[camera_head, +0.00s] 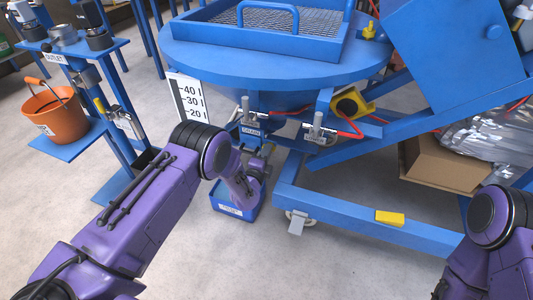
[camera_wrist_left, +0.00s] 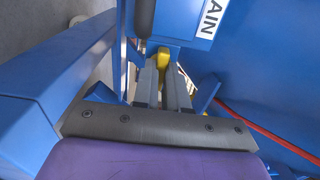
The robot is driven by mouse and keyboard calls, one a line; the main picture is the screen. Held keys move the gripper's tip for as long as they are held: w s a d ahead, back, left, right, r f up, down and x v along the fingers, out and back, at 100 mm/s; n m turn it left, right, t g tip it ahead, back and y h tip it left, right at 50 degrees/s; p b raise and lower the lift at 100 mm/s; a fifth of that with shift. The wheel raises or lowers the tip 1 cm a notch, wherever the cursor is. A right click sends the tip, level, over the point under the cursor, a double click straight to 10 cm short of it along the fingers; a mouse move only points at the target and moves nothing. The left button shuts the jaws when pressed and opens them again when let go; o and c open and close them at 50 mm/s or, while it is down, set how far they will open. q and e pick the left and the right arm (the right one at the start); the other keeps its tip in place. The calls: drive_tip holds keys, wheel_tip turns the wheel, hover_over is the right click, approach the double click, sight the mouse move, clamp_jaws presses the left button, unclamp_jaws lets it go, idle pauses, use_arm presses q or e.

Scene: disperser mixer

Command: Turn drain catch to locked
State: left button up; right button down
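The blue drain housing carries a white DRAIN label (camera_head: 250,131), and the label also shows in the wrist view (camera_wrist_left: 209,18). My left gripper (camera_head: 259,165) is just below this label, beneath the mixer bowl. In the wrist view its two grey fingers (camera_wrist_left: 164,75) point at a small yellow part (camera_wrist_left: 164,56), which looks like the drain catch. The yellow part shows at and between the fingertips. I cannot tell whether they touch it or whether it is locked. A dark handle (camera_wrist_left: 145,17) is just beyond. My right gripper is out of view.
A blue bin (camera_head: 236,208) stands on the floor under the drain. Metal toggle clamps (camera_head: 317,130) and a red hose hang close to the right. A blue frame beam (camera_head: 365,222) with a yellow block (camera_head: 390,218) runs right. An orange bucket (camera_head: 55,116) stands left.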

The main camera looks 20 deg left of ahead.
use_arm(q)
clamp_jaws()
drive_tip(key=shift+n, duration=9)
drive_tip(key=shift+f, duration=0.1)
drive_tip(key=o, duration=0.7)
unclamp_jaws()
drive_tip(key=shift+s, duration=0.1)
